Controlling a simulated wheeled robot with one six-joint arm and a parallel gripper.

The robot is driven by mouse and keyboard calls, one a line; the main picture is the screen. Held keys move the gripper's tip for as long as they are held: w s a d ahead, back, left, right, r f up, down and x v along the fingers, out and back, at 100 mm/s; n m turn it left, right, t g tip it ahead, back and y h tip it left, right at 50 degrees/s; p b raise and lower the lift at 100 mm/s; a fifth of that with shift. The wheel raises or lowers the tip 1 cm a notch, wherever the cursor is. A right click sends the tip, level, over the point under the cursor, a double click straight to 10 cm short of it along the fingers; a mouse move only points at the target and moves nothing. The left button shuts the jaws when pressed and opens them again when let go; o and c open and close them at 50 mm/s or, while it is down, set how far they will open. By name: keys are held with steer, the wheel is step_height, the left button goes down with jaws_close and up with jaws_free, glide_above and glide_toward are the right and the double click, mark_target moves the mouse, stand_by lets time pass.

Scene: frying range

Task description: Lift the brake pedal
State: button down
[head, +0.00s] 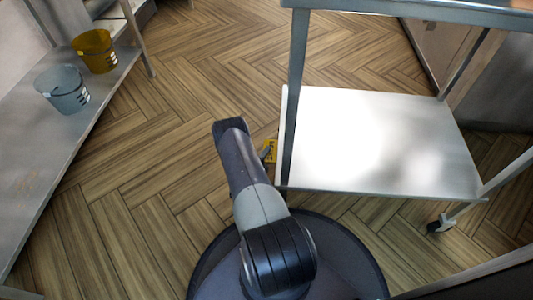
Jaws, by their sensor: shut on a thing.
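The steel cart (390,140) stands right of my arm. A small yellow piece, which looks like the brake pedal (271,147), shows low by the cart's left side, beside its near left leg. My arm reaches forward and down to it. Only a small grey bit of my gripper (264,153) shows past the arm, at the yellow piece. The gripper is shut on the pedal; the grip itself and the caster there are mostly hidden behind the arm and the cart shelf.
Another caster (440,224) shows under the cart's right side. A steel shelf (100,100) on the left carries a grey bucket (62,92) and a yellow bucket (95,52). The wood floor (150,150) between shelf and cart is clear.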

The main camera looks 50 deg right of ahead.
steer(key=shift+r+m, duration=0.15)
steer(key=shift+m, duration=0.25)
steer(key=c, duration=1.5)
jaws_free()
steer(key=shift+a, duration=0.1)
steer(key=p+v, duration=0.3)
steer(key=v, duration=0.7)
steer(key=shift+s+a+r, duration=0.1)
steer(key=shift+s+a, duration=0.05)
steer(key=shift+a, duration=0.2)
steer(key=b+x, duration=0.3)
steer(key=x, duration=0.8)
steer(key=shift+a, duration=0.15)
